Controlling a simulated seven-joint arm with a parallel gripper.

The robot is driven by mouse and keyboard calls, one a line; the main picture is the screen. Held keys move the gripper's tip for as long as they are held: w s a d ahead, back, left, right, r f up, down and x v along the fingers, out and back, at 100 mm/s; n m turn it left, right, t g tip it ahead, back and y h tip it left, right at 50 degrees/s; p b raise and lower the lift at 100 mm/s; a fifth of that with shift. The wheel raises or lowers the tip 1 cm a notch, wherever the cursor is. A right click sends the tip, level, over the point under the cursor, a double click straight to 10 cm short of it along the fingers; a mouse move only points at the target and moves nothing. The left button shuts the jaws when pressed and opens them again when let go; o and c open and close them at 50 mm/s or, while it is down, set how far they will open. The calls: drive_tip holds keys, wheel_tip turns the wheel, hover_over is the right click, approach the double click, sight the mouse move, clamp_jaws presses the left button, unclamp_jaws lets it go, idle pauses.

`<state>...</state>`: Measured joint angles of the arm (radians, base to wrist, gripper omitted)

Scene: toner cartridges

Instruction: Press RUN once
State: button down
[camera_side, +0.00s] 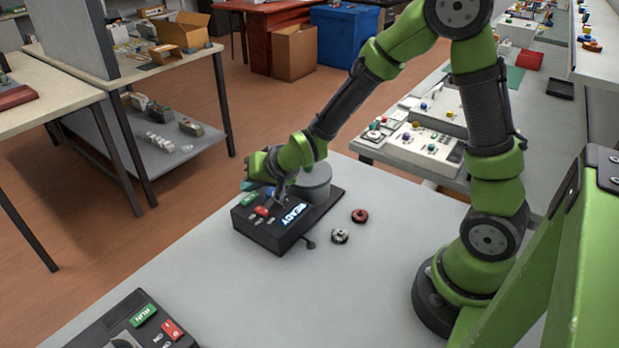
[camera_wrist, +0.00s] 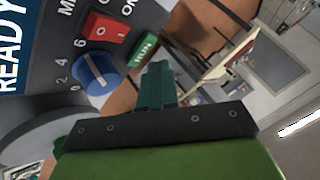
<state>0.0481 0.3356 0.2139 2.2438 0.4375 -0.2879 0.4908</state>
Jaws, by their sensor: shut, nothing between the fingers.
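The black control box (camera_side: 290,232) stands on the grey table, its display lit with READY (camera_side: 294,213). Its green RUN button (camera_side: 249,200) is at the far left of its top and also shows in the wrist view (camera_wrist: 146,47). In that view a red rocker switch (camera_wrist: 105,28) and a blue dial (camera_wrist: 97,72) are left of RUN. My gripper (camera_wrist: 158,68) is shut and empty, its dark green fingertips close beside RUN. In the side view my gripper (camera_side: 250,186) is low over the RUN end. I cannot tell whether the fingertips touch the button.
A second box (camera_side: 105,328) with its own green RUN button (camera_side: 143,315) and red switch is at the bottom left. A grey cylinder (camera_side: 315,184) stands on the first box's far side. A red disc (camera_side: 359,216) and a silver-black disc (camera_side: 340,236) lie right of it.

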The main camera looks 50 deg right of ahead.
sight(253, 199)
drive_tip(key=shift+f, duration=0.1)
idle(0.4)
drive_tip(key=shift+f, duration=0.35)
drive_tip(key=shift+f, duration=0.45)
idle(0.5)
idle(0.4)
drive_tip(key=shift+r, duration=0.9)
drive_tip(key=shift+r, duration=2.5)
